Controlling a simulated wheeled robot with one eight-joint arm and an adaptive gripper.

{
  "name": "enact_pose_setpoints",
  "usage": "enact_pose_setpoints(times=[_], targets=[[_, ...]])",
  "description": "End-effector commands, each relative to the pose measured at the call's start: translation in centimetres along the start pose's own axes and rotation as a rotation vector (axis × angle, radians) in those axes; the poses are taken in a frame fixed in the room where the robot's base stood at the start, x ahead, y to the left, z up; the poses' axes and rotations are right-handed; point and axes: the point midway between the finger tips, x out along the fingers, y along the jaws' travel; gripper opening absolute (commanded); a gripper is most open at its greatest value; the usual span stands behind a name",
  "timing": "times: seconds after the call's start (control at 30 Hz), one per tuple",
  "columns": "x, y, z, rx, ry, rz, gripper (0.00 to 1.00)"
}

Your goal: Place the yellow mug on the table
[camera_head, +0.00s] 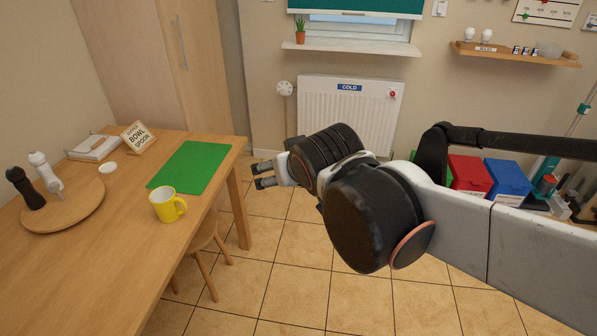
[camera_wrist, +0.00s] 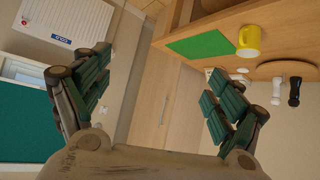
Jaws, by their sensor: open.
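The yellow mug (camera_head: 168,205) stands upright on the wooden table (camera_head: 120,262), just in front of the green mat (camera_head: 192,167). Its handle points right in the head view. In the wrist view the mug (camera_wrist: 249,41) shows at the upper right, beside the green mat (camera_wrist: 201,45). My gripper (camera_head: 264,175) is off the table's right edge, to the right of the mug and apart from it. In the wrist view my gripper (camera_wrist: 150,95) has its fingers spread wide with nothing between them.
A round wooden board (camera_head: 64,212) holds a dark shaker (camera_head: 26,188) and a white one (camera_head: 46,173). A sign (camera_head: 139,138) and a small white dish (camera_head: 107,168) stand at the back. A stool (camera_head: 203,238) is partly under the table. Tiled floor is free right of it.

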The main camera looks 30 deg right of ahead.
Motion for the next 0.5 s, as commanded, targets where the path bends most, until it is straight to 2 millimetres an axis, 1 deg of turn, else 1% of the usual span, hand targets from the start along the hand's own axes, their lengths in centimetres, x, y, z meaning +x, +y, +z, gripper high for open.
enact_pose_setpoints(times=[0.03,0.1,0.2,0.3,0.33,0.4,0.5], targets=[[-1.1,-0.3,2.2,-0.01,-0.05,-0.018,0.87],[-2.4,-0.9,4.9,-0.027,-0.118,-0.047,0.87],[-3.9,-1.6,7.8,-0.048,-0.191,-0.086,0.87],[-4.8,-2.1,9.7,-0.064,-0.238,-0.115,0.87],[-5.0,-2.2,10.0,-0.066,-0.246,-0.12,0.87],[-5.3,-2.4,10.5,-0.071,-0.258,-0.128,0.87],[-5.3,-2.4,10.7,-0.073,-0.263,-0.131,0.87]])
